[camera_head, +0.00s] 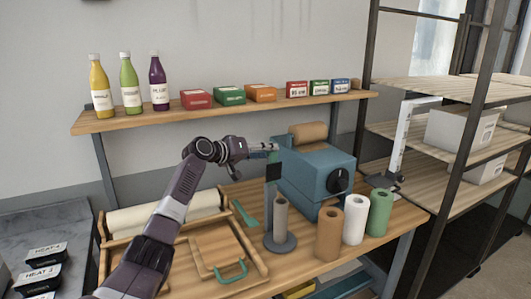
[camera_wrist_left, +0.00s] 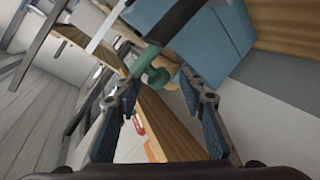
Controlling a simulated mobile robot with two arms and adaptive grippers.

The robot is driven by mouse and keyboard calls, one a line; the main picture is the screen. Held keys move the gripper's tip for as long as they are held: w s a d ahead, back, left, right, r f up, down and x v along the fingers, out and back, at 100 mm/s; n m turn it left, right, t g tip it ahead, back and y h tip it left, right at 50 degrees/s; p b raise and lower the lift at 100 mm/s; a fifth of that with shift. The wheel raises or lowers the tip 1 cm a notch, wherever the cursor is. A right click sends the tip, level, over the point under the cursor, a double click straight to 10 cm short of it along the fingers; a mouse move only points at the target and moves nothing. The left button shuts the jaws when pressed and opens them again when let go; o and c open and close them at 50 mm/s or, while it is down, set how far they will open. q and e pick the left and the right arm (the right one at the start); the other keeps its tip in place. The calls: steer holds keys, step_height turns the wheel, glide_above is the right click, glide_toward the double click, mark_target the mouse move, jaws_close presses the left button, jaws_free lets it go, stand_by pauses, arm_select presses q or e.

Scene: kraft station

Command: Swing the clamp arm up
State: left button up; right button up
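A green handle (camera_wrist_left: 150,65) on a dark bar (camera_wrist_left: 172,22), which looks like the clamp arm, lies between and just beyond my left fingertips in the left wrist view. In the head view a small green part (camera_head: 273,157) and a dark plate (camera_head: 275,172) show at the top of a grey post, beside the blue machine (camera_head: 315,170). My left gripper (camera_head: 272,147) is at the height of that green part; its fingers (camera_wrist_left: 158,82) are spread apart in the left wrist view. I cannot tell whether they touch the handle. My right gripper is not in view.
A grey spindle on a round base (camera_head: 280,244) stands below my left gripper. Brown (camera_head: 328,235), white (camera_head: 354,220) and green (camera_head: 379,212) rolls stand to its right. A wooden tray (camera_head: 262,272) with a teal handle lies at front left. Bottles and boxes line the shelf (camera_head: 220,110) above.

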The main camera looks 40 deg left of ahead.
arm_select(q)
steer(key=shift+d, duration=0.1)
steer(key=v, duration=1.2)
